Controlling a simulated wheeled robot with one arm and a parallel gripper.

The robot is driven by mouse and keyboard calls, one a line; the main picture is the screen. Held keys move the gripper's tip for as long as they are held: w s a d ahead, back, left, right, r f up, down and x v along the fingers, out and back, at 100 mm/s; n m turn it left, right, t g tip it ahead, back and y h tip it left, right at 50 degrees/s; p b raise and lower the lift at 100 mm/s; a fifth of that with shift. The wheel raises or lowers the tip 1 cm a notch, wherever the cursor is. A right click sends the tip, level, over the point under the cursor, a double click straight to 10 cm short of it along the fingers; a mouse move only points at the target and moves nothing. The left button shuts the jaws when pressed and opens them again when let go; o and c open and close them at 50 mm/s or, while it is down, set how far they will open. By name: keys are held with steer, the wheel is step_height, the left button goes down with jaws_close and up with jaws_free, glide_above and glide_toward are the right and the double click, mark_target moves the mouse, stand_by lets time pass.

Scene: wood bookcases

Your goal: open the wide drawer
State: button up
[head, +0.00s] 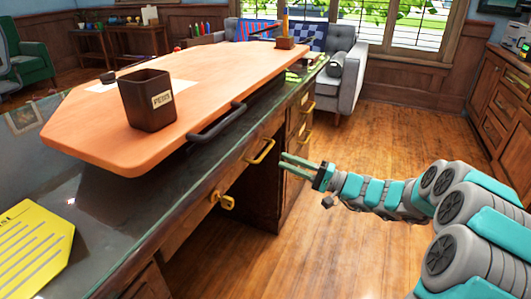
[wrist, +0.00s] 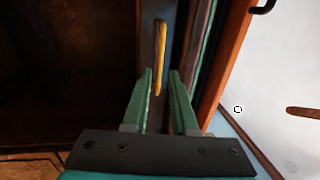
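The wide drawer (head: 240,176) is a brown wood front under the dark desk top, above the open knee space, and it looks shut. A brass handle (head: 260,152) is on it, and a second brass handle (head: 227,202) shows nearer me. My gripper (head: 282,160) is to the right of the drawer front with its two green fingers pointing at it, apart and empty. In the wrist view, a yellow handle (wrist: 160,57) appears ahead, between the fingertips (wrist: 161,73) in the picture. I see no contact, and the exact gap is unclear.
An orange board (head: 220,80) with a black handle (head: 216,124) overhangs the desk edge above the drawer. A dark pen cup (head: 148,100) stands on it. More brass-handled drawers (head: 303,115) are farther along. The wood floor (head: 340,240) to the right is clear.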

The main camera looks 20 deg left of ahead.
mark_target(265, 151)
steer(key=p+x, duration=0.1)
steer(key=x, duration=0.6)
steer(key=shift+a, duration=0.35)
jaws_close()
steer(key=shift+f, duration=0.1)
stand_by(1.0)
